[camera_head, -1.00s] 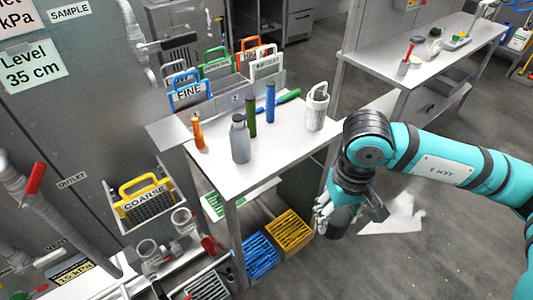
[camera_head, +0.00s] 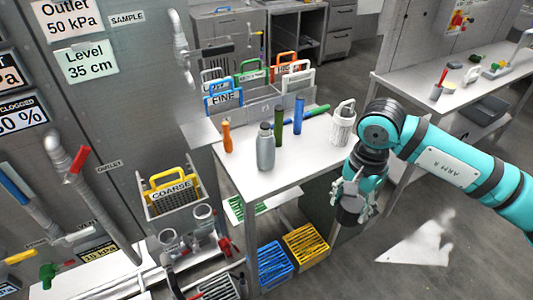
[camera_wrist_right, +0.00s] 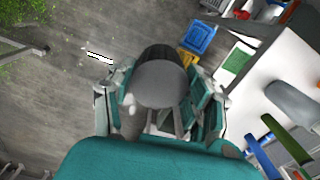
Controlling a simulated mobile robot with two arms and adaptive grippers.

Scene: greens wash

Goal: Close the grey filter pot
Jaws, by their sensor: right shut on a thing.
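My right gripper (camera_head: 352,204) is shut on a dark grey cylinder (camera_wrist_right: 162,82). It holds the cylinder in the air beside the right end of the white table, away from the pots. The cylinder's round flat end faces the right wrist camera. My left gripper is not in view.
Blue (camera_head: 274,265) and yellow (camera_head: 305,247) crates sit below.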

